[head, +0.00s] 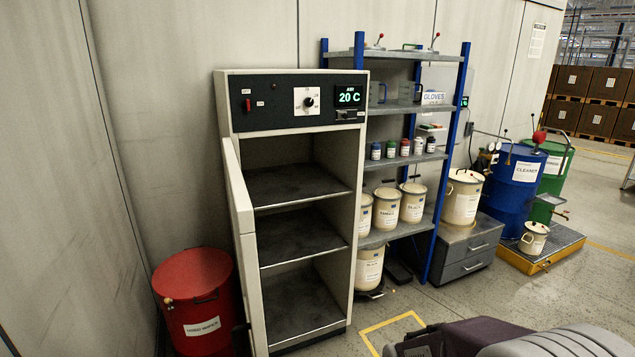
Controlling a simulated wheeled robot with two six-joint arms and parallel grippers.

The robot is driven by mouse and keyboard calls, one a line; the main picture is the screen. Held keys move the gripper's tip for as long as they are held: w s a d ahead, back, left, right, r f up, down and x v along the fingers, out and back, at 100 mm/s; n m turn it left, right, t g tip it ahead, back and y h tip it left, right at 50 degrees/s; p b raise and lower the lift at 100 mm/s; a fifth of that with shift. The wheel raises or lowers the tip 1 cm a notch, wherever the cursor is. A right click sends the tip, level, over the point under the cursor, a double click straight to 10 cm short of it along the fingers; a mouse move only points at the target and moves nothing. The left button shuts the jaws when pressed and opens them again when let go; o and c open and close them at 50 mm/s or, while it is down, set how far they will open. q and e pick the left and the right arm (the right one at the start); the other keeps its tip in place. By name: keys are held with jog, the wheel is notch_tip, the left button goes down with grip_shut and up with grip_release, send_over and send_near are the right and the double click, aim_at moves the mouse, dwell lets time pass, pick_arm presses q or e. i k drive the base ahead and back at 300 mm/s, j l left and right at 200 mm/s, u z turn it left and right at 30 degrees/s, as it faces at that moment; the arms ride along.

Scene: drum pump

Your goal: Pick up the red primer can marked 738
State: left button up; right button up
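Several small cans stand in a row on the middle shelf of the blue-posted rack (462,150). One of them, a small red can (405,147), stands upright near the middle of the row. The markings on these cans are too small to read, so I cannot tell which is 738. Neither of my grippers shows in the head view.
An open, empty cabinet (292,115) reading 20 C stands left of the rack, its door (238,230) swung out. A red bin (195,300) is at its left. Cream buckets (413,203) fill the lower shelf. A blue drum (515,178) stands right. Floor in front is partly clear.

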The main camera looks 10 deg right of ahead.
aim_at(403, 145)
jog(key=i+l, duration=0.15)
jog(key=l, duration=0.2)
jog(key=i+l, duration=0.15)
jog(key=l, duration=0.2)
jog(key=i+l+u, duration=0.1)
jog(key=l, duration=0.2)
jog(key=i+l, duration=0.2)
jog(key=l, duration=0.15)
jog(key=i+l, duration=0.15)
jog(key=l, duration=0.2)
jog(key=i+l+u, duration=0.1)
jog(key=l, duration=0.25)
jog(key=i+l, duration=0.15)
jog(key=l, duration=0.25)
jog(key=i+l, duration=0.15)
jog(key=l, duration=0.2)
jog(key=u, duration=0.05)
